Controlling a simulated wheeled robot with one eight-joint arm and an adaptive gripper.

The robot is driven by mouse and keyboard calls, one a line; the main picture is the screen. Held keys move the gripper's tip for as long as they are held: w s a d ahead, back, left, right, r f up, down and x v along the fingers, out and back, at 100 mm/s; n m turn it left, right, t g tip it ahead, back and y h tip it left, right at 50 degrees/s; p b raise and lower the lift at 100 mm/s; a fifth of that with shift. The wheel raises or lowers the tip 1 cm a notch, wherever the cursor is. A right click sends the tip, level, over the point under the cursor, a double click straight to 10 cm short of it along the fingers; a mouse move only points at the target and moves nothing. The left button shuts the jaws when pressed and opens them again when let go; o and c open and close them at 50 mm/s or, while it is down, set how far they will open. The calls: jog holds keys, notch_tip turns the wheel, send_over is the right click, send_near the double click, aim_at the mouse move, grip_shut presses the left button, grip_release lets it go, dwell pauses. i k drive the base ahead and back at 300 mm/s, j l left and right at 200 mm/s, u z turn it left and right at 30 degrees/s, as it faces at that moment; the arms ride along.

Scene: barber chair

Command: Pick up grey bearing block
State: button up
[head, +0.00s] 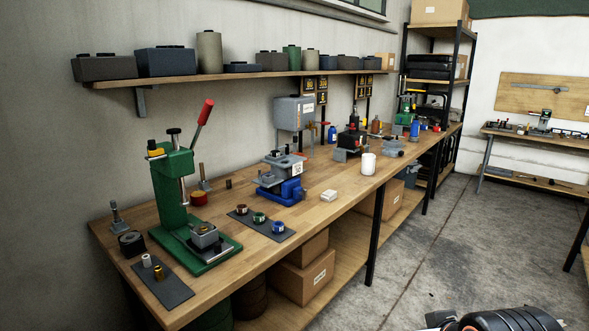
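A small grey block (205,236) with a round dark top sits on the base plate of the green arbor press (176,190), below its ram, and looks like the bearing block. The press has a raised lever with a red handle and stands at the near left of the workbench. Another grey blocky part (283,165) sits on a blue vise (287,191) further along the bench. A dark rounded part of my arm shows at the bottom right edge, away from the bench. My gripper's fingers cannot be made out.
A dark mat (272,232) with several small ringed parts lies right of the press. Another mat (172,288) lies at the front left. A white cup (368,164) stands further back. The shelf (240,74) holds boxes and cylinders. The concrete floor (450,230) is clear on the right.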

aim_at(201, 239)
jog(key=i+l+u, duration=0.15)
jog(key=i+u, duration=0.2)
jog(key=i+l+u, duration=0.25)
jog(key=i+u, duration=0.15)
jog(key=i+l+u, duration=0.35)
